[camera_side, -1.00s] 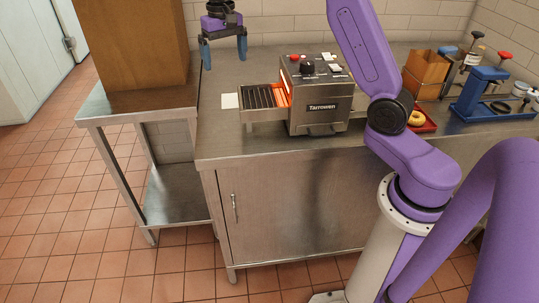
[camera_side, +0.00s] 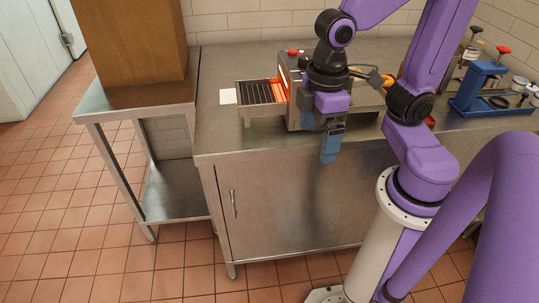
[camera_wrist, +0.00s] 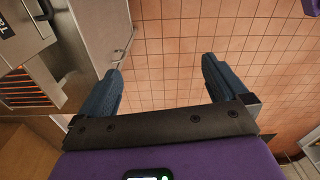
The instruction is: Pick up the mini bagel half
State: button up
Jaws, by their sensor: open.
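The mini bagel half cannot be made out in either view now; my arm covers the place at the right of the counter where a ring-shaped piece showed earlier. Only a sliver of the red tray (camera_side: 431,121) shows beside my arm. My gripper (camera_side: 329,158) hangs in front of the toaster, at the counter's front edge, with its blue fingers pointing down. In the wrist view my gripper (camera_wrist: 160,68) has its two fingers wide apart, with nothing between them but tiled floor behind.
The steel conveyor toaster (camera_side: 294,118), with a glowing slatted belt (camera_side: 262,92), stands behind my gripper. A blue press (camera_side: 478,88) stands at the right. A brown box (camera_side: 130,40) sits on the left table. The counter's left front is clear.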

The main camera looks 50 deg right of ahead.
jog(key=s, duration=0.1)
jog(key=s+d+f+n, duration=0.1)
jog(key=s, duration=0.1)
jog(key=s+d+n, duration=0.1)
jog(key=shift+s+d+f, duration=0.15)
jog(key=shift+s+f, duration=0.15)
jog(key=shift+f, duration=0.05)
jog(key=shift+w, duration=0.1)
